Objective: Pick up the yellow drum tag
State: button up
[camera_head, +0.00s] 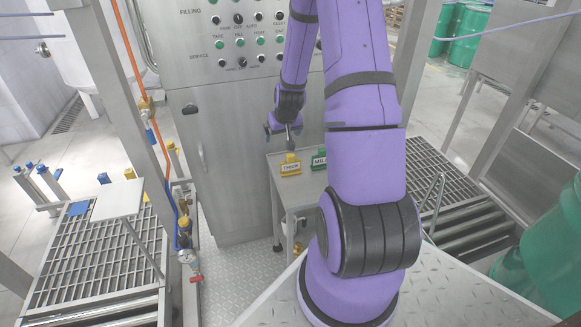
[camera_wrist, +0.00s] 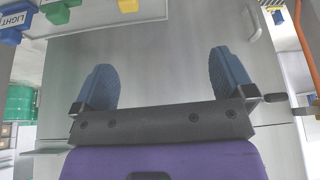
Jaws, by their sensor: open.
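The yellow drum tag (camera_head: 290,168) lies on a small steel table, with dark lettering on its sloped face. It also shows in the wrist view (camera_wrist: 129,5), cut off by the top edge. My gripper (camera_head: 285,131) is above and behind the tag in the head view, apart from it. In the wrist view my gripper (camera_wrist: 163,78) has its two blue fingers wide apart with nothing between them.
A green tag (camera_head: 320,162) is right of the yellow one, partly behind my arm. A blue tag (camera_wrist: 12,24) reading LIGHT shows in the wrist view. The small table (camera_head: 284,189) stands by a steel control cabinet (camera_head: 215,150). An orange hose (camera_head: 135,65) runs down at the left.

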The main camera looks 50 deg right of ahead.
jog(key=m, duration=0.1)
send_near(292, 158)
notch_tip(292, 158, down, 2)
jog(key=x, duration=0.5)
jog(key=shift+w+a+f, duration=0.15)
jog(key=shift+w, duration=0.15)
jog(key=shift+d+x, duration=0.15)
jog(key=shift+x, duration=1.15)
jog(key=shift+d+x, duration=0.2)
jog(key=shift+x, duration=1.1)
jog(key=shift+w, duration=0.1)
jog(key=c, duration=0.7)
jog(key=shift+o, duration=0.2)
